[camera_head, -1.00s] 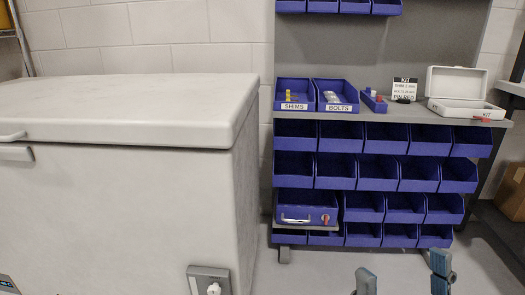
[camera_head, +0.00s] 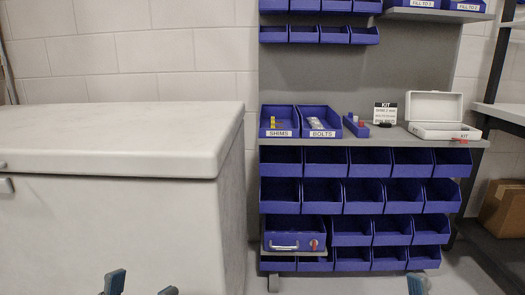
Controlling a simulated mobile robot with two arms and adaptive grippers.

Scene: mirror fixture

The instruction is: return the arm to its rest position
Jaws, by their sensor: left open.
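My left gripper (camera_head: 141,287) shows at the bottom left edge of the head view. Its two blue fingertips stand apart with nothing seen between them. It is in front of the white chest freezer; the rest of the arm is below the frame. One blue fingertip of my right gripper (camera_head: 418,285) shows at the bottom edge on the right, in front of the bin rack. The rest of it is cut off, so its opening is hidden.
The white chest freezer (camera_head: 110,135) fills the left. The bin rack's grey shelf (camera_head: 385,141) carries a shims bin (camera_head: 279,121), a bolts bin (camera_head: 318,122), a small blue tray (camera_head: 356,126), a kit card (camera_head: 385,112) and an open white kit box (camera_head: 440,115). A cardboard box (camera_head: 503,207) is right.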

